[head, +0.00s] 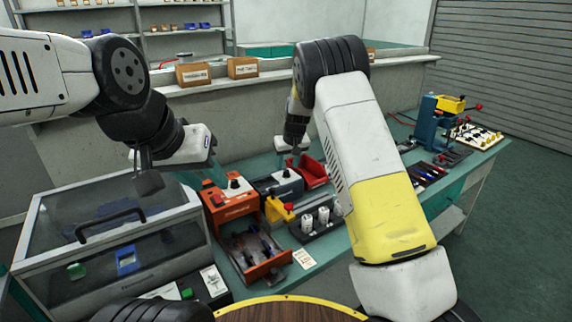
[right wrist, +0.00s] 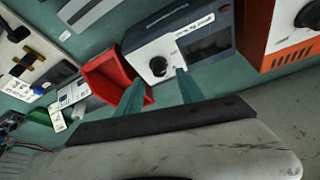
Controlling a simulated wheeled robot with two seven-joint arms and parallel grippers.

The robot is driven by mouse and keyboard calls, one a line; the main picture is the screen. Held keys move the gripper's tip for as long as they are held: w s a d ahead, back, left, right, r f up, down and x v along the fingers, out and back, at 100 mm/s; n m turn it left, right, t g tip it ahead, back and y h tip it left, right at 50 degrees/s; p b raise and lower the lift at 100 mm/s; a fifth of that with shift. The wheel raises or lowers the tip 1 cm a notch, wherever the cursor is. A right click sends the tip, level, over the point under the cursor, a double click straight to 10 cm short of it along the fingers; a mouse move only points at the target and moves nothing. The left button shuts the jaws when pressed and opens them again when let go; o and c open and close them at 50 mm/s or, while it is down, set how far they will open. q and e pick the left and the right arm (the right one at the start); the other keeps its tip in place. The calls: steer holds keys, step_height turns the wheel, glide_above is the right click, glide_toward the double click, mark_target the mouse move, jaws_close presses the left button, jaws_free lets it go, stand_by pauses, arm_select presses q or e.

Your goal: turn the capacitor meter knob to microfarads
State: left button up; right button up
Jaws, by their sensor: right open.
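A dark blue-grey meter with a white front (head: 280,184) stands on the green bench, and a black round knob shows on its front in the right wrist view (right wrist: 158,66). A dark display sits beside the knob; its small print is unreadable. My right gripper (right wrist: 159,76) is open, with its two green fingers apart and pointing toward the knob, one on either side in the picture. Contact cannot be told. In the head view the right gripper (head: 292,150) is just above the meter, partly hidden by my arm. My left gripper (head: 147,180) hangs over the glass-lidded case; its fingers are unclear.
An orange device with a knob (head: 230,202) stands beside the meter. A red bin (head: 312,171) sits close on the other side and also shows in the right wrist view (right wrist: 104,74). The glass-lidded case (head: 110,275) fills the left front. A rack of white cylinders (head: 314,222) stands in front.

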mark_target(286, 170)
steer(key=shift+x, duration=1.7)
steer(key=shift+c, duration=0.3)
jaws_close()
